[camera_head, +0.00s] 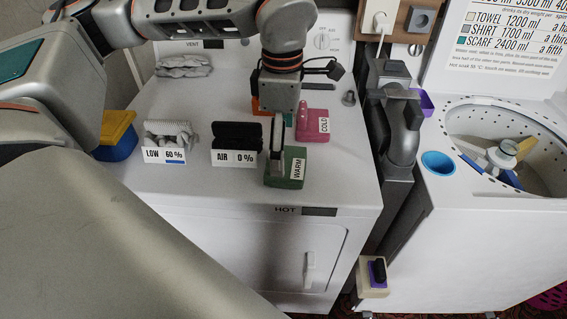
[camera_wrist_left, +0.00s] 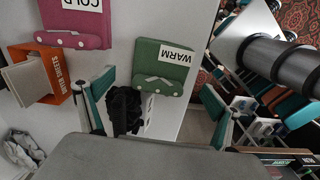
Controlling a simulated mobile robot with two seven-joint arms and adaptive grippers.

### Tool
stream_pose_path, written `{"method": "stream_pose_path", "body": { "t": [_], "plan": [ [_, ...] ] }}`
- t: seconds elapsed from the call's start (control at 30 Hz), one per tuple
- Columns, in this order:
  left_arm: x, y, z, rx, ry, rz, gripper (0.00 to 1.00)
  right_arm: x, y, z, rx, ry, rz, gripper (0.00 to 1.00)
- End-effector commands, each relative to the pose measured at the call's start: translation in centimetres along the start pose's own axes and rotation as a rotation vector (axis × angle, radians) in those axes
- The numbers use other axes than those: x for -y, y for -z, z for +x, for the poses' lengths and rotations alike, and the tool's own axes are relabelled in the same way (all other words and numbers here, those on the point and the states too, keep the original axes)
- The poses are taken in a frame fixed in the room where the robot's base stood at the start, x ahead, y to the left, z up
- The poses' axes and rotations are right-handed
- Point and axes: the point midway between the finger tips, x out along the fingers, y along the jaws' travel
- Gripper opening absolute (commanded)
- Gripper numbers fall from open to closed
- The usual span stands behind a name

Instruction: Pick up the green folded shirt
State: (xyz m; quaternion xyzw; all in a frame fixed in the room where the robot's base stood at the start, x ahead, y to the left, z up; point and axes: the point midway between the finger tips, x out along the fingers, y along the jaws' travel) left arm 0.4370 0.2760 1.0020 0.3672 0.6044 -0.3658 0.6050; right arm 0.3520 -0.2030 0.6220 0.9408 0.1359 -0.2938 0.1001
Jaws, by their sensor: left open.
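The green folded shirt (camera_head: 285,176) with a WARM label lies on the white dryer top near its front edge. In the left wrist view the green shirt (camera_wrist_left: 158,72) lies flat ahead of the fingers. My left gripper (camera_head: 278,146) is over the back of the shirt, pointing down and partly covering it in the head view. In the wrist view its teal-padded fingers (camera_wrist_left: 158,86) are spread wide with nothing held between them. I cannot tell whether a finger touches the shirt. My right gripper is in neither view.
A pink COLD stack (camera_head: 314,128) sits just behind the shirt. A black AIR stack (camera_head: 238,134) and grey LOW stack (camera_head: 168,136) are left. An orange dryer-sheet box (camera_wrist_left: 50,72) stands beside the pink stack. A grey pipe (camera_head: 400,145) rises between dryer and washer (camera_head: 470,220).

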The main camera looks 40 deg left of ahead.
Motion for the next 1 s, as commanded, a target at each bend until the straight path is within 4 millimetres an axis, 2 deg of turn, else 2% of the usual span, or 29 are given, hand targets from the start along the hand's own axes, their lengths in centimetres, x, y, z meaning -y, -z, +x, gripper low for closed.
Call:
{"method": "stream_pose_path", "body": {
  "t": [0.13, 0.23, 0.57, 0.63, 0.77, 1.0],
  "plan": [
    [0.2, -0.8, 2.3, -0.002, 0.005, 0.003, 0.92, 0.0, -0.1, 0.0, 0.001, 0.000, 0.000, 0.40],
    [0.1, -0.7, 3.5, -0.002, 0.005, 0.002, 0.92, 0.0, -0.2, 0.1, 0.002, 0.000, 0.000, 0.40],
    [0.1, -0.8, 4.2, 0.000, 0.003, 0.001, 0.92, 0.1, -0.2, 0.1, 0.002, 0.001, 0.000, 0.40],
    [0.1, -0.8, 4.2, 0.000, 0.003, 0.001, 0.79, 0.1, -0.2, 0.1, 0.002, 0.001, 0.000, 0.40],
    [0.1, -0.8, 4.2, 0.000, 0.003, 0.001, 0.45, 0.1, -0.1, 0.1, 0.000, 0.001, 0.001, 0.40],
    [0.1, -0.8, 4.2, 0.000, 0.003, 0.001, 0.45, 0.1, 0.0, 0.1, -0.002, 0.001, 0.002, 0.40]
  ]
}}
